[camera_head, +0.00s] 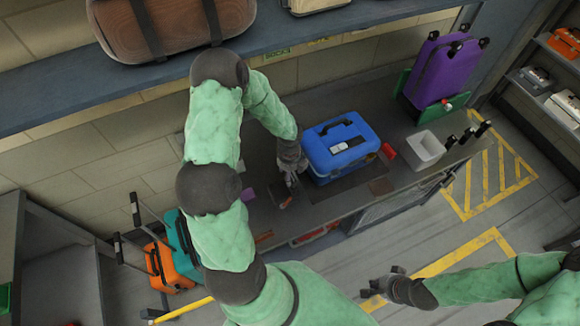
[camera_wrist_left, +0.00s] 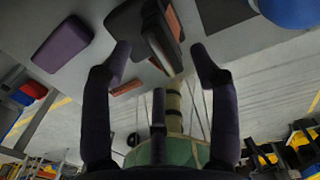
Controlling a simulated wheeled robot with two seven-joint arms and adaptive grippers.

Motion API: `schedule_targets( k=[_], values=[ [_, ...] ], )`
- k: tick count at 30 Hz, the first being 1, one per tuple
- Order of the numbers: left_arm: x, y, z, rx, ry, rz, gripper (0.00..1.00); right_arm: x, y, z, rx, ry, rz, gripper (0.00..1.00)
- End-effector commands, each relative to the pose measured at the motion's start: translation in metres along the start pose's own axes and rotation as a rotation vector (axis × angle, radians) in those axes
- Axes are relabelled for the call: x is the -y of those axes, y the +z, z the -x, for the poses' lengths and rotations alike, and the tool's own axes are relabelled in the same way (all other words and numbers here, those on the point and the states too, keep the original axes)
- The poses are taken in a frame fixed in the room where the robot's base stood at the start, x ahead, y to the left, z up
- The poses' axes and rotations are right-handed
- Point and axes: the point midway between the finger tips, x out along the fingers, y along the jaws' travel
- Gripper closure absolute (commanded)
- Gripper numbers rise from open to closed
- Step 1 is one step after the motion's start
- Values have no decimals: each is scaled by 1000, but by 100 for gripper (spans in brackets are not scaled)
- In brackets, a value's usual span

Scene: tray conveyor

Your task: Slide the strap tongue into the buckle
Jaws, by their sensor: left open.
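My left gripper (camera_head: 292,182) is low over the grey bench, just left of the blue case (camera_head: 352,158). In the left wrist view its fingers (camera_wrist_left: 162,70) are spread, with a dark block with an orange-brown side (camera_wrist_left: 130,22) beyond them. I cannot tell whether this block is the buckle or the strap tongue. A small dark and orange piece (camera_head: 286,203) lies beside the gripper in the head view. The strap is not clearly visible. My right gripper (camera_head: 380,284) is open and empty, away from the bench over the floor.
A purple block (camera_wrist_left: 62,44) lies on the bench, also in the head view (camera_head: 247,194). A white bin (camera_head: 424,150), a red item (camera_head: 389,151) and a purple suitcase (camera_head: 436,72) stand to the right. A shelf (camera_head: 300,38) with a brown case (camera_head: 165,25) overhangs the back.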

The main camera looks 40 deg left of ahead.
Motion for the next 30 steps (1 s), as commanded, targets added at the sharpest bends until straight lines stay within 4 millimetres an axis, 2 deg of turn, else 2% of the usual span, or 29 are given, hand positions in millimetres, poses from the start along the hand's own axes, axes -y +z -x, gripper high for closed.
schedule_targets(
  k=[3, 9, 20, 23, 27, 30],
  values=[
    [0, 0, -18, -1, -1, 0, 39, -2, 0, -4, 0, 0, 0, 100],
    [0, 0, -35, 0, -1, 3, 39, -2, 0, -7, 0, 0, 0, 100],
    [0, 0, -38, 0, -2, 2, 39, -2, 0, -7, -1, 0, 0, 100],
    [0, 0, -38, 0, -1, 2, 62, -2, 0, -7, -1, 0, 0, 100],
    [0, 0, -38, 0, -2, 2, 100, -2, 0, -7, -1, 0, 0, 100],
    [0, 0, -38, 0, -2, 2, 100, -2, 0, -7, -1, 0, 0, 100]
  ],
)
